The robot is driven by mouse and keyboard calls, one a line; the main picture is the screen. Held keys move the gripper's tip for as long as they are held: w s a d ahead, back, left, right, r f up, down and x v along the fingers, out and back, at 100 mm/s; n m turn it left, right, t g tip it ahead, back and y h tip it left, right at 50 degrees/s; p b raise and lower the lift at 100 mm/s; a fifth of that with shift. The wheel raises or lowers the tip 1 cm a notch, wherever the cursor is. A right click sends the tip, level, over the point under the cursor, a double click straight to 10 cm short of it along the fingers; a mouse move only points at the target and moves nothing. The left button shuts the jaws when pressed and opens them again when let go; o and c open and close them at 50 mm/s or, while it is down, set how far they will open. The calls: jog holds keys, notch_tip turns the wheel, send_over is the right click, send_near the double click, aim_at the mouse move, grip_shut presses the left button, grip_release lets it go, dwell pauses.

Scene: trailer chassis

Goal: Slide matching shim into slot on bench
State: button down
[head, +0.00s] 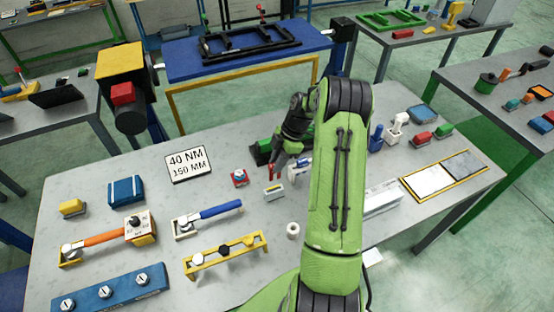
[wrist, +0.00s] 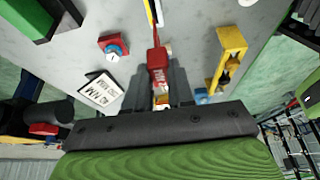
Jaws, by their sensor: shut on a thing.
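My gripper (head: 283,163) is over the middle of the bench and points down. It is shut on a red shim (wrist: 157,62), a flat piece with pale lettering that sticks out past the fingers in the wrist view. The shim also shows as a small red piece (head: 271,171) below the fingers in the head view. A small pale block with yellow on it (head: 274,191) sits on the bench just below the shim. I cannot tell whether shim and block touch, and the slot is not clear.
The grey bench (head: 330,250) also holds a red block with a blue knob (head: 239,177), a green block (head: 262,150), a white ring (head: 293,230), a blue-handled wrench (head: 220,210) and a yellow rack (head: 225,253). A 40 NM sign (head: 188,164) lies at left. My arm hides part of the bench.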

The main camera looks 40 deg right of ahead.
jog(key=shift+w+a+f+b, duration=0.2)
jog(key=shift+f+b, duration=0.1)
jog(key=shift+b, duration=0.15)
notch_tip(320, 180, down, 5)
jog(key=b, duration=0.5)
jog(key=shift+f, duration=0.15)
jog(key=shift+b, duration=0.75)
dwell(0.5)
jog(key=shift+f+b, duration=2.25)
jog(key=shift+f, duration=0.15)
dwell(0.3)
jog(key=shift+s, duration=0.1)
jog(key=shift+c, duration=1.7)
grip_release()
